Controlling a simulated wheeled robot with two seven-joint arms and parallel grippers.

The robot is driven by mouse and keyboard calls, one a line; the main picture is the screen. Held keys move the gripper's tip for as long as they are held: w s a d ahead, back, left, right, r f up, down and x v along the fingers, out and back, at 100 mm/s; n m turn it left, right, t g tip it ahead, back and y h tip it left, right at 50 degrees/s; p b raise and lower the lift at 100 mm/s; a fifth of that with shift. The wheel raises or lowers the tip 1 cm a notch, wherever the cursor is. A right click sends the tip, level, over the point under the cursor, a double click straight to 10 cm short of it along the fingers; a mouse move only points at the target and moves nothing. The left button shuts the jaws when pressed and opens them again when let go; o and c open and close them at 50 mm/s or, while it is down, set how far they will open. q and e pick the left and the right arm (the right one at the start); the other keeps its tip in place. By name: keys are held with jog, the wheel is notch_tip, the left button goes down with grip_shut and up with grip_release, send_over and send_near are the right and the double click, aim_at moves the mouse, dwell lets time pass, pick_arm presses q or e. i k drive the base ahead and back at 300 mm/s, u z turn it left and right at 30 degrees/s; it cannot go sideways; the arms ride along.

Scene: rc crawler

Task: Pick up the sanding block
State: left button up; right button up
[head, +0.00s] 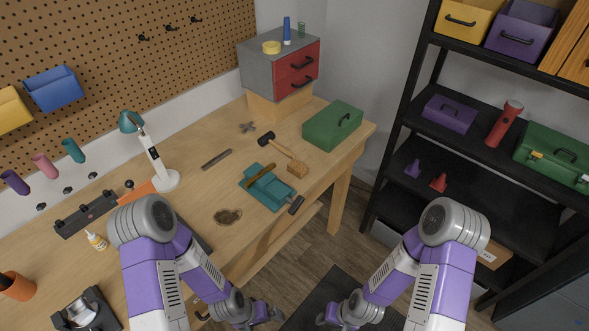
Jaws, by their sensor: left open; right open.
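A small tan block (297,169), which looks like the sanding block, lies on the workbench (215,190) near its right edge. It is close to the end of a black-headed hammer's handle (282,150) and right of a teal vise (268,191). Whether it touches the handle is hard to tell. My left gripper (272,314) is open and empty, low at the bottom of the view, in front of the bench. My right gripper (332,319) is also open and empty, low over the dark floor mat. Both are well apart from the block.
A green toolbox (332,126) stands behind the block, and a drawer cabinet (268,68) at the back. A brown stain (228,216) and a metal file (216,159) lie left of the vise. A black shelf rack (480,185) stands at right.

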aim_at(299, 171)
jog(key=z, duration=1.65)
jog(key=i, duration=1.55)
jog(key=u, duration=3.75)
